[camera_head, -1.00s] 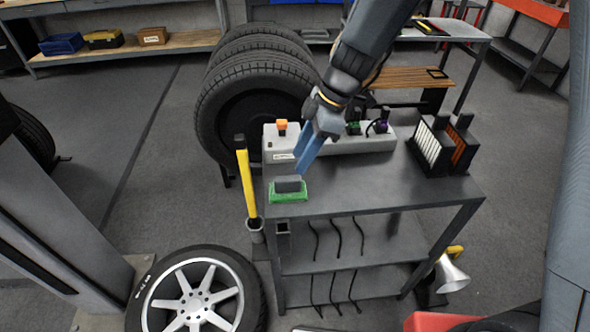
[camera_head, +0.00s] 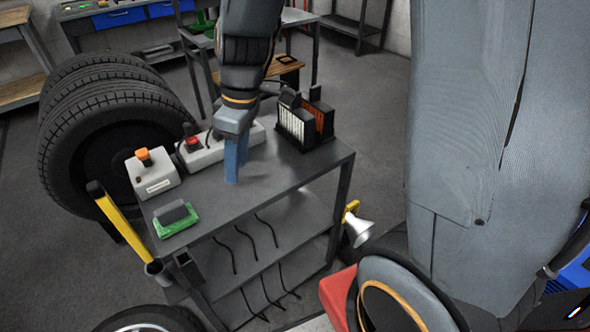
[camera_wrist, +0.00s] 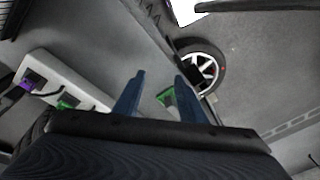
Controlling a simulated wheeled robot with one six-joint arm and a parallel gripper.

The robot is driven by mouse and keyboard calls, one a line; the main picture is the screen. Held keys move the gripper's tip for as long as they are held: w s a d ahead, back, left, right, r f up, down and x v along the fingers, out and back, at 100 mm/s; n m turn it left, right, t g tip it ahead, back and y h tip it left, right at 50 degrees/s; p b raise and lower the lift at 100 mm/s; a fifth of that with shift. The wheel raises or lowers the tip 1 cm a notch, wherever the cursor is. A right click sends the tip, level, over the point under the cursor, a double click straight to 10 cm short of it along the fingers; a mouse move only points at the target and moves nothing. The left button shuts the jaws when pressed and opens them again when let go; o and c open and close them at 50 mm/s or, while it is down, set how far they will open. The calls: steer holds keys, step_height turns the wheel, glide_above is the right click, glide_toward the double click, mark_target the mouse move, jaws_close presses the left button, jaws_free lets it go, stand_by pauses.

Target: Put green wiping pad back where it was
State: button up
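The green wiping pad (camera_head: 176,220), with a grey block on top, lies flat at the front left corner of the grey cart top (camera_head: 215,203) in the head view. My gripper (camera_head: 235,176) points down over the middle of the cart, right of the pad and apart from it. In the wrist view its two blue fingers (camera_wrist: 159,76) stand apart with nothing held between them. The green pad (camera_wrist: 166,97) shows beyond and between the fingers there, partly hidden by the right one.
A white box with an orange knob (camera_head: 151,173) and a white strip with switches (camera_head: 205,148) stand along the cart's back edge. A dark rack (camera_head: 305,122) stands at the back right. A yellow post (camera_head: 122,222) rises beside the left edge. Tires (camera_head: 110,130) stand behind.

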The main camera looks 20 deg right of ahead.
steer(key=s+d+m+h, duration=0.1)
steer(key=s+d+m, duration=0.2)
steer(key=d+m, duration=0.2)
steer(key=s+d+f+m+t+h, duration=0.1)
steer(key=s+d+m, duration=0.3)
steer(key=d+m, duration=0.2)
steer(key=shift+d, duration=0.15)
steer(key=shift+w, duration=0.1)
stand_by(0.7)
